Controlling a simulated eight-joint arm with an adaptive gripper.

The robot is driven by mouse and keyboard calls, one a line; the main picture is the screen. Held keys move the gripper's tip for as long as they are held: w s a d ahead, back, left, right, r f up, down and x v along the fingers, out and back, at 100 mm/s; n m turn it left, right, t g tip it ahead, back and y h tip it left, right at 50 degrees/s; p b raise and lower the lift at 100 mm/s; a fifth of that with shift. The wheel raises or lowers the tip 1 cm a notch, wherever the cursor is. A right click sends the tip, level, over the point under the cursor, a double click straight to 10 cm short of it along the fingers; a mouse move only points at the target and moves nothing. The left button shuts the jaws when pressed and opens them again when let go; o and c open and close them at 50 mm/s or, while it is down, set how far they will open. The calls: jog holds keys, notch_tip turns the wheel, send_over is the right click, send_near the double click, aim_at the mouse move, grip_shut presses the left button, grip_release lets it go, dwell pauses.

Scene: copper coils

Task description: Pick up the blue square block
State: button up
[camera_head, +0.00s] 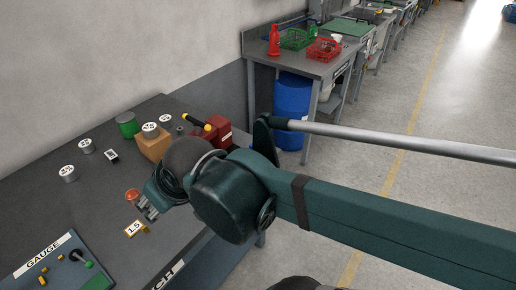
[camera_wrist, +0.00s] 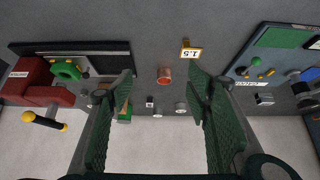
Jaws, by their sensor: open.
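My gripper (camera_head: 148,211) is open and empty above the dark workbench, near its front edge. In the head view I cannot make out a blue square block.
The gauge board (camera_head: 38,253) lies at the bench's lower left. A red vise-like tool (camera_head: 216,130), an orange-brown block (camera_head: 153,145) and several small labelled cylinders stand farther back. Bare bench lies between them.

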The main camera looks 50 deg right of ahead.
jog(key=shift+o, duration=0.4)
notch_tip(320, 180, up, 11)
jog(key=w+d+r+m+g+h+p, duration=0.1)
jog(key=w+d+m+g+h+p, duration=0.25)
jog(key=d, duration=0.75)
jog(key=w+d+r+m+p, duration=0.15)
jog(key=d+m+p, duration=0.4)
jog(key=d, duration=0.55)
jog(key=s+d+f+m+g+p, duration=0.1)
jog(key=s+d+m+g+p, duration=0.2)
jog(key=d, duration=0.6)
jog(key=d+f+m+g+p, duration=0.1)
jog(key=d+m+p, duration=0.1)
jog(key=d+m, duration=0.6)
notch_tip(320, 180, down, 16)
jog(key=d+n, duration=0.1)
jog(key=n, duration=0.1)
jog(key=shift+s+d+h, duration=0.2)
jog(key=shift+d+h, duration=0.1)
jog(key=shift+h, duration=0.15)
jog(key=shift+f, duration=0.1)
jog(key=shift+f, duration=0.15)
